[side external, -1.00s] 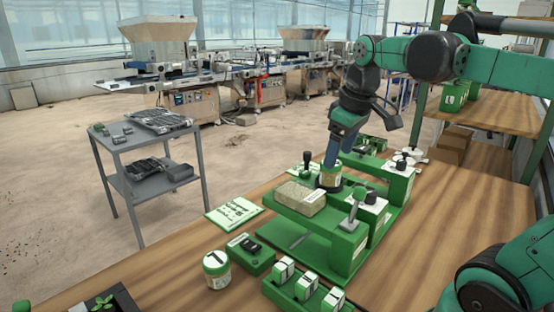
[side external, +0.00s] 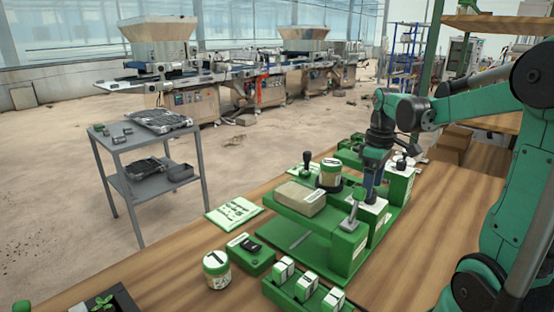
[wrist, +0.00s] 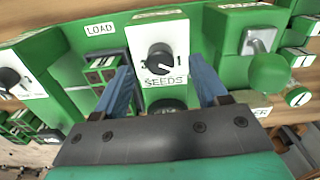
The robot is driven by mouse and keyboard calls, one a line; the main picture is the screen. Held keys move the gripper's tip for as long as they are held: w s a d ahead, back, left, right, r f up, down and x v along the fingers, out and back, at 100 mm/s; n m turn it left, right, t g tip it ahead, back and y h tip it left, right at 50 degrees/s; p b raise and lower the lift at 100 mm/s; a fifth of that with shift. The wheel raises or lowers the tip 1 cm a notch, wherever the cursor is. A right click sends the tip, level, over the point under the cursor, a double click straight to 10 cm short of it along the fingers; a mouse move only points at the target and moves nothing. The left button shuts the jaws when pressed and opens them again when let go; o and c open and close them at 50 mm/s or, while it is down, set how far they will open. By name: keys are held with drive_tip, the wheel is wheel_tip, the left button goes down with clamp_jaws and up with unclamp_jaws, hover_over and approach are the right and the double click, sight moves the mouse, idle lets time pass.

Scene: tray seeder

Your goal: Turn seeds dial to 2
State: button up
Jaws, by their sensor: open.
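The seeds dial (wrist: 160,58) is a black round knob on a white plate marked SEEDS, with 3 at its left and 1 at its right in the wrist view. I cannot tell for sure which number its pointer mark faces. My gripper (wrist: 160,68) is open, one blue finger on each side of the dial's block, with the knob between them in the picture. I cannot tell whether the fingers touch it. In the side view my gripper (side external: 370,194) points down at the middle block of the green seeder, and hides the knob.
A LOAD label (wrist: 100,29) and another dial (wrist: 10,80) are at left.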

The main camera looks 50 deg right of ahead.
drive_tip(key=shift+f, duration=1.05)
clamp_jaws()
drive_tip(key=shift+m, duration=0.4)
drive_tip(key=m, duration=1.1)
